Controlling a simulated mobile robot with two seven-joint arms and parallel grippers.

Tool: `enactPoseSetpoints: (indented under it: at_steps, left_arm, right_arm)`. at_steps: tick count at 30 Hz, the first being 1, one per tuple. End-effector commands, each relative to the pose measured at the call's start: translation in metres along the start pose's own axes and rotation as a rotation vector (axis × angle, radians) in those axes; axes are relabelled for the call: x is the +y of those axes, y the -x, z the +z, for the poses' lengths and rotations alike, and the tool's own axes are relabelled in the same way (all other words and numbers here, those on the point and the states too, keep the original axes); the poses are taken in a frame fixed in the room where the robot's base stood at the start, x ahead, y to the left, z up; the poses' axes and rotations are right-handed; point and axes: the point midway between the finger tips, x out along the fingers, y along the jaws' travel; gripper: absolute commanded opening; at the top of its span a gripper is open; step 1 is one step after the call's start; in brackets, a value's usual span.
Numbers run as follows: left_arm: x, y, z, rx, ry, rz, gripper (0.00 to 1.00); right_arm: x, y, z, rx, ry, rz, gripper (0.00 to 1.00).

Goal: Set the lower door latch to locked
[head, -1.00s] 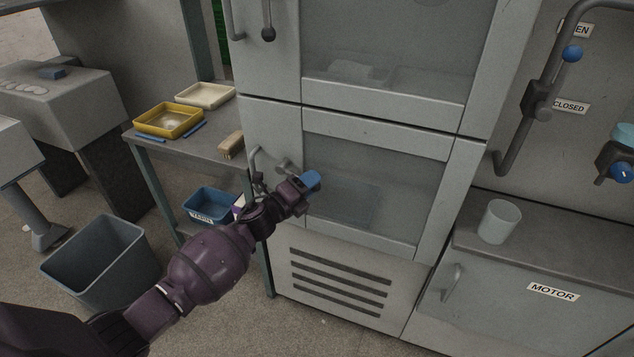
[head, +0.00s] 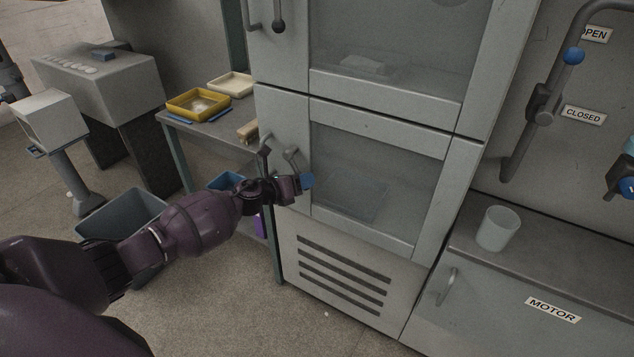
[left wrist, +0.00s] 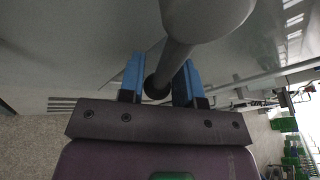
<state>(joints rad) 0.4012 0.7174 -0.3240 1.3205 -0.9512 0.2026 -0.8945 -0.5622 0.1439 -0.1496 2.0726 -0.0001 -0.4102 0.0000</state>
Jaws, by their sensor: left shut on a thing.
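The lower door (head: 378,130) of the grey cabinet is closed, with a dim window. I see no lock marking near the lever. My right gripper is out of view.
A curved door handle (head: 264,158) stands just left of the lever. The upper door's latch (head: 278,20) hangs above. A side table with a yellow tray (head: 198,103) is at left, a grey bin (head: 122,213) below. A cup (head: 497,228) stands on the right counter.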

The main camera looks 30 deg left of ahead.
Motion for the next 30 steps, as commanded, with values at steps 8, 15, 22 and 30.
enactPoseSetpoints:
  at_steps: [8,15,22,30]
  left_arm:
    - [0.025,0.008,0.010,0.046,-0.235,0.086,0.00]
    - [0.038,0.012,0.014,0.080,-0.396,0.146,0.00]
    - [0.046,0.015,0.015,0.101,-0.492,0.184,0.00]
    - [0.050,0.016,0.015,0.111,-0.535,0.201,0.00]
  right_arm:
    - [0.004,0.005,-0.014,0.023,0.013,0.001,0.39]
    - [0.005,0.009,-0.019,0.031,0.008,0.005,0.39]
    - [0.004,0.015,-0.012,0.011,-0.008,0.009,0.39]
    - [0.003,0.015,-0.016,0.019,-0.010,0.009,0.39]
